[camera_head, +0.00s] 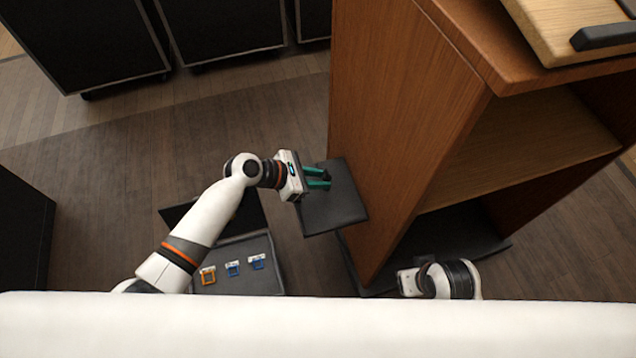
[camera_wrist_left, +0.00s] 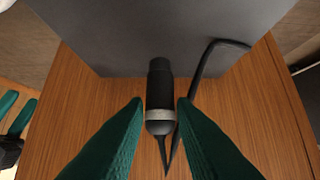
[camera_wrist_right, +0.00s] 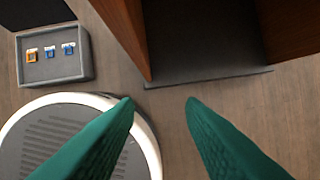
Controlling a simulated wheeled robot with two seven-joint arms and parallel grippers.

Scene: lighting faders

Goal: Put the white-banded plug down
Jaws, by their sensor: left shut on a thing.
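The white-banded plug (camera_wrist_left: 161,113) is a dark cylinder with a pale band and a tapered end. A black cable (camera_wrist_left: 196,88) runs beside it and bends near the top. My left gripper (camera_head: 319,178) is shut on the plug, with its green fingertips on either side of it in the left wrist view (camera_wrist_left: 160,104). In the head view it hangs over the dark shelf (camera_head: 338,213) beside the wooden lectern; the plug is too small to make out there. My right gripper (camera_wrist_right: 162,103) is open and empty, above the floor.
The wooden lectern (camera_head: 395,110) stands close to the right of my left gripper. A grey open case (camera_head: 240,252) on the floor holds one orange and two blue clip-like pieces. Black cases (camera_head: 220,30) stand at the back. Wooden floor (camera_head: 130,165) is clear at left.

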